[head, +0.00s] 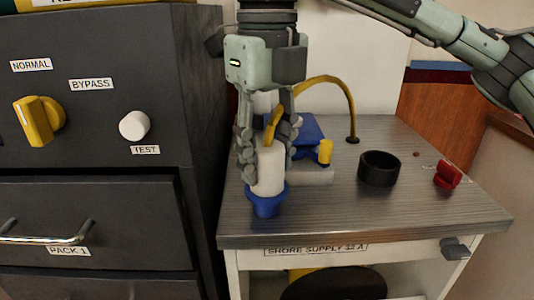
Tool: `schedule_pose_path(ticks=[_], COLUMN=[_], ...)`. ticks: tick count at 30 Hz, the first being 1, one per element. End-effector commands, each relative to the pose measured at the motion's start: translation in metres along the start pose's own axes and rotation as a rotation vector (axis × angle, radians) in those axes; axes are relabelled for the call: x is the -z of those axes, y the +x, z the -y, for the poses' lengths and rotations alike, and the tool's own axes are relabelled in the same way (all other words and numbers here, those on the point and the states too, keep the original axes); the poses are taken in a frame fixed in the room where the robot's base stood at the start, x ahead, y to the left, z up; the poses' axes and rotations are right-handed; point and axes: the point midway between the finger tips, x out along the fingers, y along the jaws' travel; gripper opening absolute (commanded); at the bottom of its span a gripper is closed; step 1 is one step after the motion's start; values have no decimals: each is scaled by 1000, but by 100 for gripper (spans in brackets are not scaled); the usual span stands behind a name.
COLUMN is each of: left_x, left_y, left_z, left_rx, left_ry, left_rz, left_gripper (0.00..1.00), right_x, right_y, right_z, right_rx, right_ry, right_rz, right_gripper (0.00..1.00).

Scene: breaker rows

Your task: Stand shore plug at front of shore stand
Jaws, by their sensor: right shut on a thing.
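The shore plug has a white body (269,172) and a blue collar and end (266,200). It is upright, blue end down, near the front left of the counter labelled SHORE SUPPLY 32 A, the likely shore stand (400,218). My right gripper (266,150) points down and is shut around the plug's upper part, its fingers on either side. A yellow cable (344,90) arches from the gripper to a dark hole at the back of the top. I cannot tell whether the plug's lower end touches the top. My left gripper is not in view.
Behind the plug is a blue device (303,130) with a yellow part (325,151). A black ring (379,168) and a red piece (447,174) stand to the right. A dark cabinet (90,165) with knobs and drawers is close on the left. The front right top is clear.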

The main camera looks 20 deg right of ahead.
Motion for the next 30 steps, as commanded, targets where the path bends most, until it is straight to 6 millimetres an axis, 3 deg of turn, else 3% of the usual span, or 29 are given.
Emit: schedule_pose_path(ticks=[8, 9, 13, 25, 30], left_x=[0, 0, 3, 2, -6], left_y=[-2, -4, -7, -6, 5], left_z=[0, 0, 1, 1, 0], left_rx=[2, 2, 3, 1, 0], left_ry=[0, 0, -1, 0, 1], left_rz=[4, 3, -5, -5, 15], left_gripper=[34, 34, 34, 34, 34], right_x=[0, 0, 0, 0, -1], right_y=[2, 2, 2, -3, -31], right_z=[0, 0, 0, 0, -1], right_rx=[-1, 0, 0, 0, -2], right_ry=[0, 0, 0, 0, 0], right_rz=[1, 0, 0, 0, 4], right_gripper=[15, 44, 60, 61, 61])
